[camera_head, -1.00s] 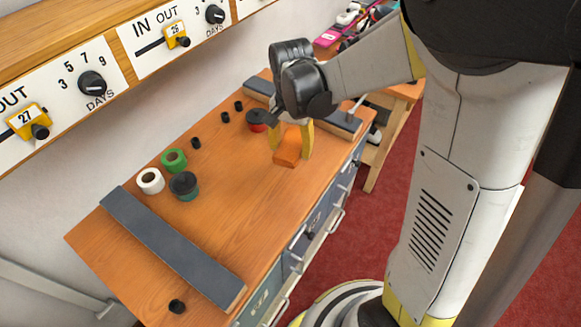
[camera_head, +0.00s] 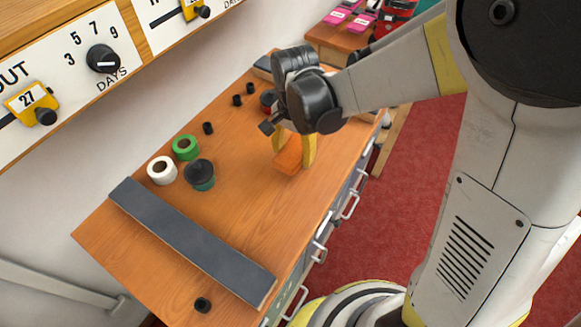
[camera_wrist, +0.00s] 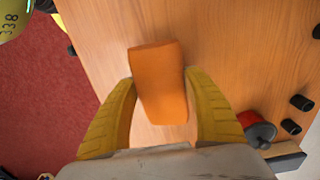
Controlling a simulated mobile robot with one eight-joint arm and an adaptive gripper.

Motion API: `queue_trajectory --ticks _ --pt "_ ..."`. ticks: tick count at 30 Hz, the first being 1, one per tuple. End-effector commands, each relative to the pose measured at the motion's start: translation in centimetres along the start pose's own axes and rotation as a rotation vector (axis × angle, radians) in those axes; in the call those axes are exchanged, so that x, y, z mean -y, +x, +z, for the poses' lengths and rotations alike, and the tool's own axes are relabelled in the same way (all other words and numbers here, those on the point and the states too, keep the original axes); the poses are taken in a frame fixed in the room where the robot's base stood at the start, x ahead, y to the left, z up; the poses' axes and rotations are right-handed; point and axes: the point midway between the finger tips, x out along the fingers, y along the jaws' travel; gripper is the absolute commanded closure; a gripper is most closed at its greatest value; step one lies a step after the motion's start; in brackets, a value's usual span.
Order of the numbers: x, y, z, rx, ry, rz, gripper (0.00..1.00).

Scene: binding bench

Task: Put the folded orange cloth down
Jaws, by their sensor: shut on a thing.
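The folded orange cloth (camera_head: 288,156) is a small block between the two yellow fingers of my gripper (camera_head: 295,150). In the wrist view the cloth (camera_wrist: 158,82) sits between the fingertips of my gripper (camera_wrist: 160,85), which is shut on it. It is over the wooden bench top (camera_head: 235,215), near the drawer-side edge. I cannot tell whether its underside touches the wood.
A green roll (camera_head: 185,148), a white roll (camera_head: 162,170) and a dark-lidded jar (camera_head: 199,174) stand left of my gripper. A long grey bar (camera_head: 190,240) lies across the near end. Small black pegs (camera_head: 207,128) stand behind. Bare wood lies between the jar and cloth.

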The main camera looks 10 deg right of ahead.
Motion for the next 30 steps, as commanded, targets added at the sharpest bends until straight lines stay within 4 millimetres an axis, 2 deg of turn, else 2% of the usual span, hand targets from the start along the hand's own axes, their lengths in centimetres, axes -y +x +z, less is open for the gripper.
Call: queue_trajectory --ticks 5,12,24,25,26,27,30 --pt "0.6 0.9 0.7 0.0 0.0 0.0 0.67" --pt "0.6 4.5 0.7 0.0 0.0 0.0 0.67" --pt "0.6 4.9 0.7 0.0 0.0 0.0 0.67" --pt "0.6 4.9 0.7 0.0 0.0 0.0 0.35" --pt "0.6 4.8 0.7 0.0 0.0 0.0 0.25" --pt "0.6 4.8 0.7 0.0 0.0 0.0 0.18" --pt "0.6 4.8 0.7 0.0 0.0 0.0 0.18"
